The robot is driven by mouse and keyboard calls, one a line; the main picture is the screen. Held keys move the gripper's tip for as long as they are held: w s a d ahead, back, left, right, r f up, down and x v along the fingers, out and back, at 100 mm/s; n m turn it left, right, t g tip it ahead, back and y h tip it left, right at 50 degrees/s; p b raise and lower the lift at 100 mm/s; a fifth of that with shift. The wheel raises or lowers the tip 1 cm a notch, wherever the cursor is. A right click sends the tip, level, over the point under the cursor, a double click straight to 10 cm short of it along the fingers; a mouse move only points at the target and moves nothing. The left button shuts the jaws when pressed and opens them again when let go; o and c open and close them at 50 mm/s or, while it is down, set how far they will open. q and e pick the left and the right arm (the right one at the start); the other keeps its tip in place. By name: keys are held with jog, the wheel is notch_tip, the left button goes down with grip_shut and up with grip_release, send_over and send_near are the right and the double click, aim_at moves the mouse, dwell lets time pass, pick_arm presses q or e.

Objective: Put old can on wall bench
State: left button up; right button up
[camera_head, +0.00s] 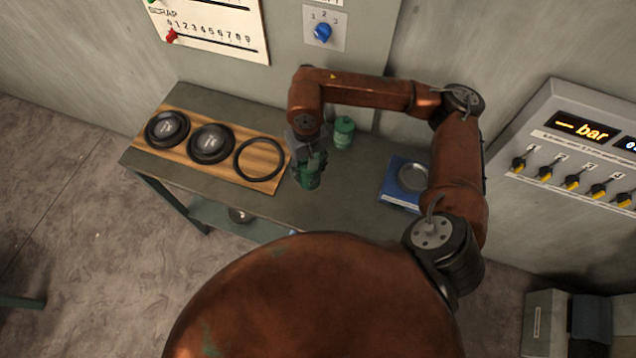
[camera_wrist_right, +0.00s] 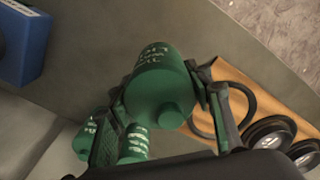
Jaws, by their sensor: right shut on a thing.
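My right gripper (camera_head: 308,163) is shut on a green can (camera_head: 308,180) at the middle of the dark grey wall bench (camera_head: 345,205). In the right wrist view the held can (camera_wrist_right: 160,85) sits between the two fingers, with pale lettering too blurred to read surely. I cannot tell whether its base touches the bench top. A second green can (camera_head: 344,128) stands upright on the bench near the wall; green with pale marks also shows behind the fingers in the right wrist view (camera_wrist_right: 135,143). My left gripper is not in view.
A wooden board (camera_head: 190,153) with two black round pieces and an empty black ring (camera_head: 259,159) lies on the left. A blue scale (camera_head: 397,196) with a round metal plate stands on the right. A lower shelf (camera_head: 212,216) holds a small round item.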

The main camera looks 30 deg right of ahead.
jog(key=s+m, duration=0.1)
jog(key=s+r+m+p, duration=0.1)
jog(key=shift+d+m, duration=0.15)
jog(key=shift+m, duration=0.15)
jog(key=s+r+m+p, duration=0.4)
jog(key=s+m, duration=0.8)
jog(key=w+d+f+p, duration=0.1)
jog(key=w+f, duration=0.3)
jog(key=w+d+f+p, duration=0.2)
jog(key=w+f, duration=0.2)
jog(key=w, duration=0.1)
jog(key=w+d+f+p, duration=0.1)
jog(key=w+d+f, duration=0.1)
jog(key=w+f, duration=0.2)
jog(key=shift+w+f, duration=0.15)
jog(key=shift+f, duration=0.7)
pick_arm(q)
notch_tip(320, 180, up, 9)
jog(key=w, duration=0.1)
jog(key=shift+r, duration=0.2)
pick_arm(e)
jog(key=o, duration=1.6)
